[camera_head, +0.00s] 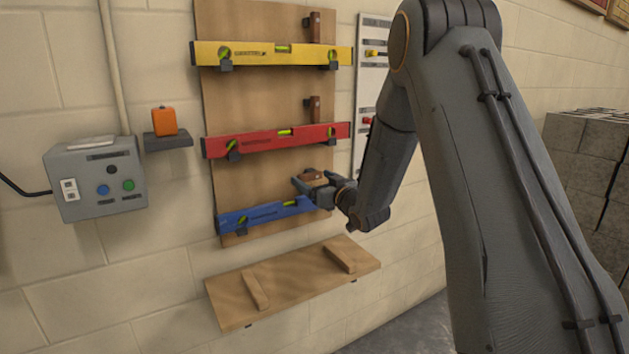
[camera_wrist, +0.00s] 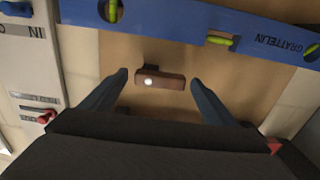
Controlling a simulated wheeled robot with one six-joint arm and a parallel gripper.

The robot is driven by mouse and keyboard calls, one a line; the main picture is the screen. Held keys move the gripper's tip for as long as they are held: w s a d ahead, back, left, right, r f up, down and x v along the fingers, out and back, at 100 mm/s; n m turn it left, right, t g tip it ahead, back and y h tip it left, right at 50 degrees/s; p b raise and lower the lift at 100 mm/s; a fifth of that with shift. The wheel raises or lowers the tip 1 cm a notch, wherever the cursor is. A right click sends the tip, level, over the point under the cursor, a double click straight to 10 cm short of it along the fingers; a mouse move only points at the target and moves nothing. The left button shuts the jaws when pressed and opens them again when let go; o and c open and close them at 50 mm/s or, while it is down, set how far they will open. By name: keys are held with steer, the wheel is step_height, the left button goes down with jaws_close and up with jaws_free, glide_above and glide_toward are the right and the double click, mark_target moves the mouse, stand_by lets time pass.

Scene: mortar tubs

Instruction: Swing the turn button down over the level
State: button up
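The blue level (camera_head: 262,214) rests on its supports at the bottom of the wooden board. In the wrist view the blue level (camera_wrist: 180,22) crosses the top of the picture. A brown wooden turn button (camera_wrist: 172,79) lies sideways, roughly parallel to the level and apart from it. In the head view this button (camera_head: 312,174) is partly hidden by my gripper (camera_head: 312,187). In the wrist view my gripper (camera_wrist: 160,78) is open, with one finger on each side of the button and gaps between. I cannot tell how far the fingertips are from the board.
Above are a red level (camera_head: 280,140) and a yellow level (camera_head: 240,54), each with an upright turn button (camera_head: 312,109) (camera_head: 315,27). A wooden shelf (camera_head: 300,280) juts out below. A white strip (camera_head: 371,90) stands right of the board. A grey control box (camera_head: 95,178) is at left.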

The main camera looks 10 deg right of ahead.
steer(key=c, duration=1)
steer(key=shift+f+n, duration=0.1)
steer(key=shift+n, duration=0.2)
steer(key=shift+d+f+n+b, duration=0.1)
steer(key=shift+f+n+b, duration=0.1)
steer(key=shift+n+b, duration=1)
steer(key=shift+d+f+n+b, duration=0.1)
steer(key=shift+f+n+b, duration=0.1)
steer(key=shift+n+b, duration=1)
steer(key=shift+d+f+n+b, duration=0.15)
steer(key=shift+n+b, duration=0.65)
steer(key=shift+n, duration=0.8)
steer(key=o, duration=1.1)
